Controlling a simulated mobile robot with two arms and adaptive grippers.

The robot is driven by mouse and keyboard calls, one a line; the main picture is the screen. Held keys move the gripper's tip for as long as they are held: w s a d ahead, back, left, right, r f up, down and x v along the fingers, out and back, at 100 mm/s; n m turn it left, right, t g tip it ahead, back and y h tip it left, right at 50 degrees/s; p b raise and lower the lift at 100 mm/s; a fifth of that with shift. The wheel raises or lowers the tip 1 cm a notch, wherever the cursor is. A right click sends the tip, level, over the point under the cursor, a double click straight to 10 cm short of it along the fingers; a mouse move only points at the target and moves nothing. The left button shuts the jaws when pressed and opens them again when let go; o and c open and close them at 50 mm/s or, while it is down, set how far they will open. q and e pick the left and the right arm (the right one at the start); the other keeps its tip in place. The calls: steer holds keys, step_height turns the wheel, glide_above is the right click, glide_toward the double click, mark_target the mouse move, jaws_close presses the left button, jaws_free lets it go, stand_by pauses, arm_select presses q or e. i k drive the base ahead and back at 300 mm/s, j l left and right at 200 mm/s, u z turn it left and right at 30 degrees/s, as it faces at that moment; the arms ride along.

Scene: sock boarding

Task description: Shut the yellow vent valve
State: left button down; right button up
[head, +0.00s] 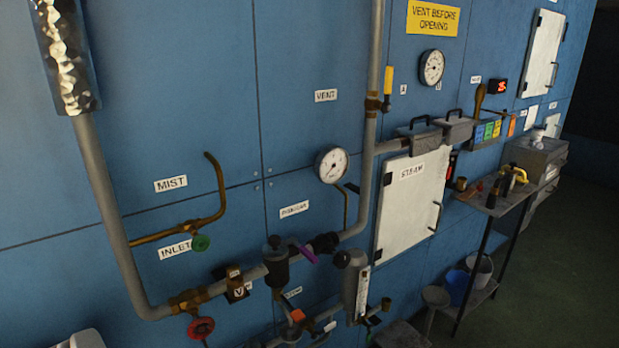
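The yellow vent valve handle (388,81) is in the upper middle of the head view, right of the VENT label (326,95). It points straight up, parallel to the vertical grey pipe (375,50) and just right of it. Its lower end meets a brass valve body (373,104) on that pipe. Nothing touches the handle. Neither of my grippers is in view.
A pressure gauge (331,165) and a purple lever (303,251) sit lower on the blue wall. A white STEAM door (410,200) is below right. A shelf (497,203) with tools juts out at right. The wall around the yellow handle is mostly clear.

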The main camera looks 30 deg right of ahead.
mark_target(386, 107)
steer(key=z, duration=1.4)
